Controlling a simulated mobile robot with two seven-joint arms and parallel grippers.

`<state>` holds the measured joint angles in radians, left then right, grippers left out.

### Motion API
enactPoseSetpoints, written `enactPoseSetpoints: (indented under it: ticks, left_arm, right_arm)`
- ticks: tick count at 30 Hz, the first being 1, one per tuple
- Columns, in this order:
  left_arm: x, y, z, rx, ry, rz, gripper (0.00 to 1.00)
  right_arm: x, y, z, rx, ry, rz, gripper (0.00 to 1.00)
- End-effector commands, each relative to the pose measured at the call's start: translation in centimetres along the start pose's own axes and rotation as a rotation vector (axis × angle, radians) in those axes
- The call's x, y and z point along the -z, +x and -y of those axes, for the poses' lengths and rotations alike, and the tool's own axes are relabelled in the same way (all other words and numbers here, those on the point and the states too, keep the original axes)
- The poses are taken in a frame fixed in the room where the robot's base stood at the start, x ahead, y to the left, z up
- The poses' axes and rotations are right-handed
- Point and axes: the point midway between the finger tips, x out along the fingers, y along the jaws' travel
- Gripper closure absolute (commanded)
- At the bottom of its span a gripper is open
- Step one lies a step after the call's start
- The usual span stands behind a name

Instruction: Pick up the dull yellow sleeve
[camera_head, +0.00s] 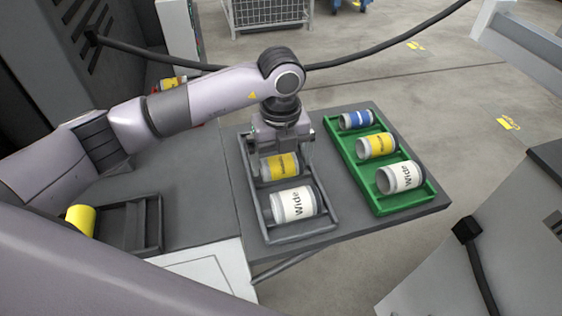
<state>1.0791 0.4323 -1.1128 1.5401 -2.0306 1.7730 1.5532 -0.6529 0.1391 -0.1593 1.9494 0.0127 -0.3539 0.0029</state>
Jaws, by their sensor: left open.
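A dull yellow sleeve with dark lettering (281,167) lies on its side in the grey rack (300,237), behind a white sleeve marked "Wide" (294,204). My left gripper (282,165) points down right over this yellow sleeve. Its fingers are apart, one at each end of the sleeve; I cannot tell whether they touch it. The gripper body hides the back of the rack. A similar yellow sleeve (377,146) lies in the green tray (401,208), between a blue-banded sleeve (357,119) and another white "Wide" sleeve (401,178). My right gripper is out of view.
A bright yellow cylinder (81,219) stands out at the lower left by a dark grey tray (160,222). An orange-yellow item (170,84) shows behind my left arm. The grey table (352,230) has a bare strip between rack and green tray. A wire cage (268,14) stands farther back.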

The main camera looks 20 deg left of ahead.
Motion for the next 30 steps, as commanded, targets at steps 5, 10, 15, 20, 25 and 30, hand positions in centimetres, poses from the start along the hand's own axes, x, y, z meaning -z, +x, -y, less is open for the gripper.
enactPoseSetpoints:
  ticks: [5, 10, 15, 20, 25, 30]
  left_arm:
    - [0.0, 0.9, 0.0, 0.002, 0.001, 0.001, 0.00]
    - [0.0, 0.8, 0.1, 0.002, 0.001, 0.001, 0.06]
    - [0.0, 0.7, 0.1, 0.004, 0.001, 0.002, 0.54]
    - [0.0, 0.7, 0.1, 0.004, 0.001, 0.002, 0.54]
    - [0.0, 0.3, 0.1, 0.005, 0.001, 0.003, 0.54]
    - [-0.1, -1.4, 0.1, 0.007, 0.001, 0.003, 0.54]
  right_arm:
    - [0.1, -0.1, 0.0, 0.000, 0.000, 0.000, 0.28]
    - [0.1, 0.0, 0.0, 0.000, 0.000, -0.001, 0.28]
    - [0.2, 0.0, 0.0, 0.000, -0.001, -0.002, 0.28]
    - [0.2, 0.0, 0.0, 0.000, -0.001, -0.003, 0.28]
    - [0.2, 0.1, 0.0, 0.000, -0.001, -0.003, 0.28]
    - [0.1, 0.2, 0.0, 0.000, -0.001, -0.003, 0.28]
